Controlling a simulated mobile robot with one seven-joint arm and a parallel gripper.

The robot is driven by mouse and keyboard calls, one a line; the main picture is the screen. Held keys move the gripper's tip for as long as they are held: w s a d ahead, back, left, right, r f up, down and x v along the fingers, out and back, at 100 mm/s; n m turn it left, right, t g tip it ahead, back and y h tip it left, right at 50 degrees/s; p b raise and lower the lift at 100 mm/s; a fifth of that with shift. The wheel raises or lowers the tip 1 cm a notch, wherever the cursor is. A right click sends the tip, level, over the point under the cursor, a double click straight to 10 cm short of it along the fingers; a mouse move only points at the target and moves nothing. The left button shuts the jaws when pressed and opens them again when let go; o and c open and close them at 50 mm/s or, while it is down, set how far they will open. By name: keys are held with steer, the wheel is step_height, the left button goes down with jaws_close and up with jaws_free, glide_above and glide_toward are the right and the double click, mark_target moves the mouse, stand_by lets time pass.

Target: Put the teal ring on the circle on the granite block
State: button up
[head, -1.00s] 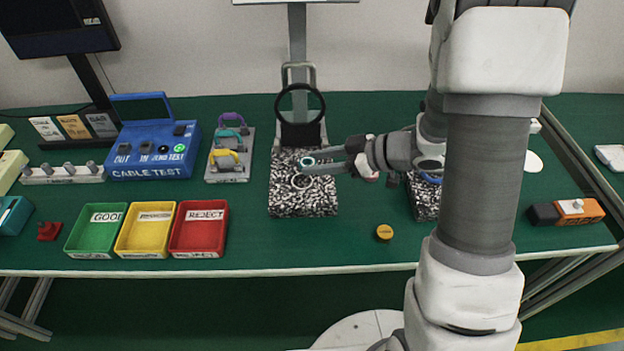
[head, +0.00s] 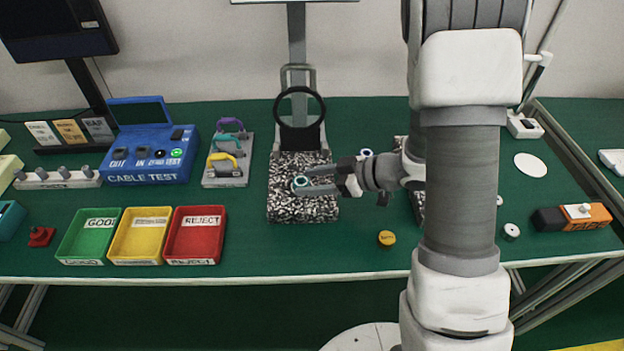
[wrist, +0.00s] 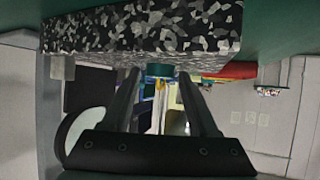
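The teal ring (head: 300,182) is at the marked circle on top of the speckled granite block (head: 285,211), covering much of the circle. In the wrist view the teal ring (wrist: 160,71) sits against the face of the granite block (wrist: 150,30), with no clear gap between them. My gripper (head: 303,180) reaches in from the right, low over the block, with a finger on each side of the ring. In the wrist view my gripper's fingertips (wrist: 160,74) stand apart, with narrow gaps beside the ring.
A black-rimmed magnifier (head: 300,92) stands behind the block. Red (head: 196,258), yellow and green bins lie to its left. A yellow round piece (head: 386,238) is at the front right. A second speckled block is partly hidden behind my arm. The mat before the granite block is clear.

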steer(key=shift+o, duration=0.8)
